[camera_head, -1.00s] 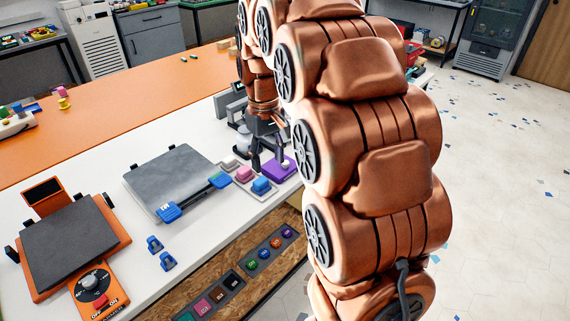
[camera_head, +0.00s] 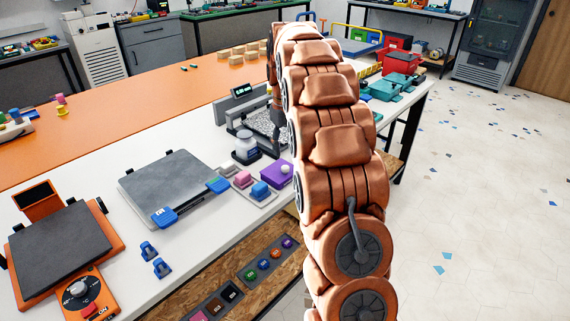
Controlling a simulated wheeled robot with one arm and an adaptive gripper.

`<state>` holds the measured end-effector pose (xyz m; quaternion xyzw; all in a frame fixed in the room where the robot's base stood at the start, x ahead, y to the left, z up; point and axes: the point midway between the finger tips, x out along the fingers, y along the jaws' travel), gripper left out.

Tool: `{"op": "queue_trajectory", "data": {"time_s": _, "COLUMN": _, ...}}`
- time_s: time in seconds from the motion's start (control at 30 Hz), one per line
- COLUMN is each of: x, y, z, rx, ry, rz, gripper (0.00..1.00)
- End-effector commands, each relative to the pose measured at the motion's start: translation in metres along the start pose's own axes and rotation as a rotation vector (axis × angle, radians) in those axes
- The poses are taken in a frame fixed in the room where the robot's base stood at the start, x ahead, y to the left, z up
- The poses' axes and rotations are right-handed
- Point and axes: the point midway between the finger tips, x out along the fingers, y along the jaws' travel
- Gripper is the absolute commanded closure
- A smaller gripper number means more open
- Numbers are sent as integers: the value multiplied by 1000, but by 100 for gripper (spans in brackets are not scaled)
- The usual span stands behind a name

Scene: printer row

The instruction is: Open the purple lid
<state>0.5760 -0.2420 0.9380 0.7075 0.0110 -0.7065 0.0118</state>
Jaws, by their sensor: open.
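The purple lid (camera_head: 268,173) lies flat on the white worktop, with a pale round knob (camera_head: 285,169) near its right end. It appears closed. Its right edge meets my copper arm in the picture, so that side is partly hidden. My gripper (camera_head: 273,150) shows only as dark parts just behind the lid, at the left edge of the arm. Most of it is hidden by the arm. It is open, and I see nothing held. Whether it touches the lid cannot be told.
Pink (camera_head: 242,179) and blue (camera_head: 261,189) blocks sit on a grey tray left of the lid. A grey press plate with blue clamps (camera_head: 167,185) lies further left, then an orange heater (camera_head: 62,255). A silver weight (camera_head: 245,147) and scale stand behind.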

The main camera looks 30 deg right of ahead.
Motion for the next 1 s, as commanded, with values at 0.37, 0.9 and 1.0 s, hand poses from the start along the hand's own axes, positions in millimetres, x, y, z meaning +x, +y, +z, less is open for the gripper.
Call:
{"op": "queue_trajectory", "data": {"time_s": 0.37, "x": 47, "y": -1, "z": 2, "rx": 1, "ry": -7, "rz": -4, "gripper": 48}}
{"op": "queue_trajectory", "data": {"time_s": 0.9, "x": 68, "y": 0, "z": 1, "rx": 1, "ry": -2, "rz": -1, "gripper": 56}}
{"op": "queue_trajectory", "data": {"time_s": 1.0, "x": 68, "y": 0, "z": 1, "rx": 1, "ry": -1, "rz": -1, "gripper": 66}}
